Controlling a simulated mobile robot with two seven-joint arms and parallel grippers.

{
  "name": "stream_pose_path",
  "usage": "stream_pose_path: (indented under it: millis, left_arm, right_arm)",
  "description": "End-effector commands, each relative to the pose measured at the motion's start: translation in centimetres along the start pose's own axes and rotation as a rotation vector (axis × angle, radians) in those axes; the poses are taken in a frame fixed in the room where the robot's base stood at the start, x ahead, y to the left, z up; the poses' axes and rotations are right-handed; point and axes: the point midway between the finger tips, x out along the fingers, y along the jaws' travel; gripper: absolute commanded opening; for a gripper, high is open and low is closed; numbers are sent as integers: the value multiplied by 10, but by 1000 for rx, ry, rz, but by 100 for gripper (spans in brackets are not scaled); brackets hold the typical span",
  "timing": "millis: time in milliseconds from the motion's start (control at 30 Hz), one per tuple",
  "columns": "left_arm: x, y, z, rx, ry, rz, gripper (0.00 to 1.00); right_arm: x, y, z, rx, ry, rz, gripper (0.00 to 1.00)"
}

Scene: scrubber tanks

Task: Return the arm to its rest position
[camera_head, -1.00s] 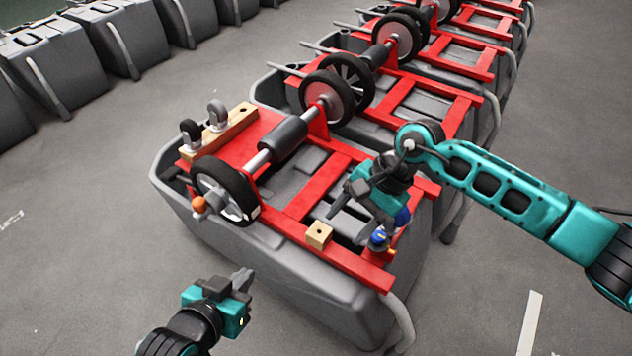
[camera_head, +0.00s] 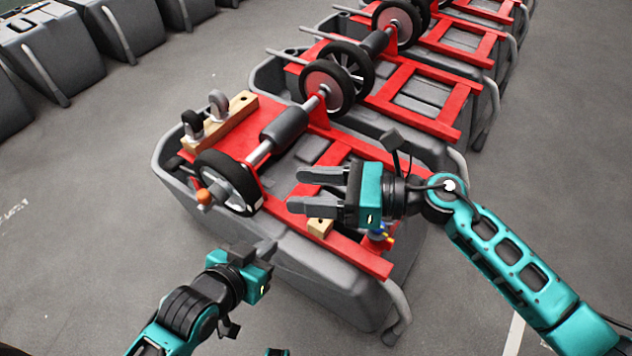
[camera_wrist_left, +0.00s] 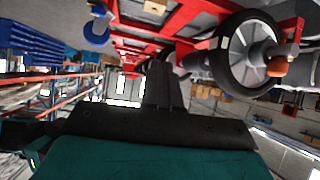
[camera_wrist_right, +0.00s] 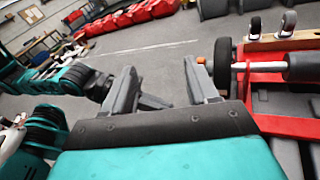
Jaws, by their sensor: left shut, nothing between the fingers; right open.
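My right gripper (camera_head: 296,190) is open and empty. In the head view it appears over the near end of the closest scrubber tank (camera_head: 215,232), with its fingers pointing left. Its two spread fingers also show in the right wrist view (camera_wrist_right: 160,85). It partly hides a small wooden block (camera_head: 320,227) on the red frame. My left gripper (camera_head: 268,248) is shut and empty, in front of the tank's near side. Its closed fingers show in the left wrist view (camera_wrist_left: 160,85).
The closest tank carries a red frame (camera_head: 350,254), a black wheel (camera_head: 228,182) and a wooden bar with casters (camera_head: 235,112). A blue and orange part (camera_head: 380,238) sits near the frame's corner. More tanks stand in a row behind. Grey floor (camera_head: 80,250) is free at the left.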

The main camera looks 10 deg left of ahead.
Motion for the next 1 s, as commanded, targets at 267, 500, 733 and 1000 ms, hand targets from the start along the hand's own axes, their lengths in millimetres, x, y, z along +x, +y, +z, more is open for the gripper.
stream_pose_path:
  millis: [267, 500, 733, 1000]
  left_arm:
    - [0, 0, 0, 0, -1, 0, 0]
    - [0, 0, 0, 0, -1, 0, 0]
    - [-9, -1, -13, 4, 5, -6, 0]
    - [-26, -12, -19, 10, -6, -36, 0]
  right_arm:
    - [0, 0, 0, 3, -3, -1, 58]
    - [0, 0, 1, 7, -6, -2, 58]
    - [-12, -4, 38, 413, -289, -121, 58]
    - [-115, -38, 25, 1526, -1043, -360, 58]
